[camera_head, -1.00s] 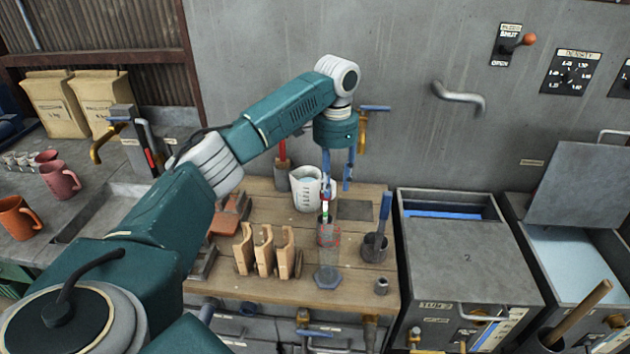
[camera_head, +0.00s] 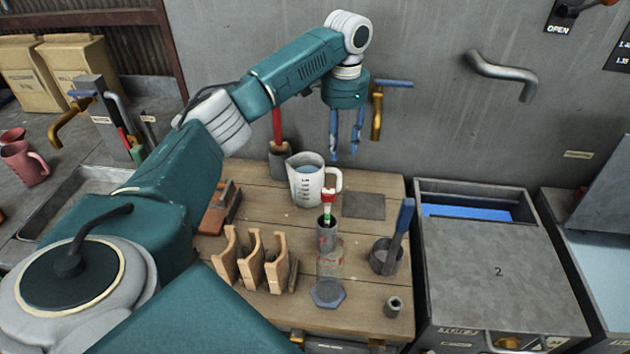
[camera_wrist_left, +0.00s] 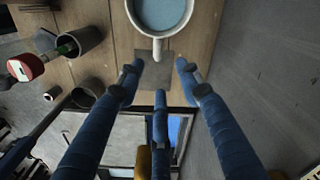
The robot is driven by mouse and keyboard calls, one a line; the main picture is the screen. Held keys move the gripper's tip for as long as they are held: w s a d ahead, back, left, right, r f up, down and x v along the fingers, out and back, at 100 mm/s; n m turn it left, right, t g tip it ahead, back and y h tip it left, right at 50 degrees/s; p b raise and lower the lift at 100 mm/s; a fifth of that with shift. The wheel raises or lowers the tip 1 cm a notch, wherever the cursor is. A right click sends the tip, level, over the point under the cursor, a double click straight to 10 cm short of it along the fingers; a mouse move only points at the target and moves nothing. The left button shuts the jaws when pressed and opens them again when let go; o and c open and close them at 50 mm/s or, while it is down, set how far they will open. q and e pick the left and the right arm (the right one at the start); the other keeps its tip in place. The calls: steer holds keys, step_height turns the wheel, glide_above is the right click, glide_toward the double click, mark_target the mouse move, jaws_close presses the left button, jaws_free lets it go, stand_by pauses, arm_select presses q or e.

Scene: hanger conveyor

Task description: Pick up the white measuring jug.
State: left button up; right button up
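The white measuring jug (camera_head: 304,186) stands upright on the wooden bench, its handle on the right side and bluish liquid inside. In the left wrist view the jug (camera_wrist_left: 160,14) is at the top edge, partly cut off, its handle pointing down toward the fingers. My left gripper (camera_head: 346,148) hangs pointing down, above and to the right of the jug. Its blue fingers (camera_wrist_left: 158,75) are spread apart and empty, with a visible gap to the handle. My right gripper is not in view.
A grey flat plate (camera_head: 363,206) lies right of the jug. In front stand a glass cylinder (camera_head: 329,262) with a red-topped float, a wooden rack (camera_head: 252,260) and a grey mortar (camera_head: 384,258) with a blue-handled tool.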

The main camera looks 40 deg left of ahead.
arm_select(q)
steer(key=shift+s+d+f, duration=0.1)
steer(key=shift+f, duration=0.25)
steer(key=p, duration=0.1)
glide_above(339, 178)
steer(key=w, duration=0.1)
steer(key=f, duration=0.2)
steer(key=a+f, duration=0.1)
steer(key=f, duration=0.1)
steer(key=shift+f, duration=0.45)
steer(key=shift+s+d+f+p, duration=0.1)
steer(key=shift+d+f+p, duration=0.05)
steer(key=shift+f+p, duration=0.3)
step_height(339, 178, down, 4)
steer(key=shift+d+r+p, duration=0.1)
steer(key=shift+p, duration=0.5)
steer(key=shift+f, duration=0.4)
jaws_close()
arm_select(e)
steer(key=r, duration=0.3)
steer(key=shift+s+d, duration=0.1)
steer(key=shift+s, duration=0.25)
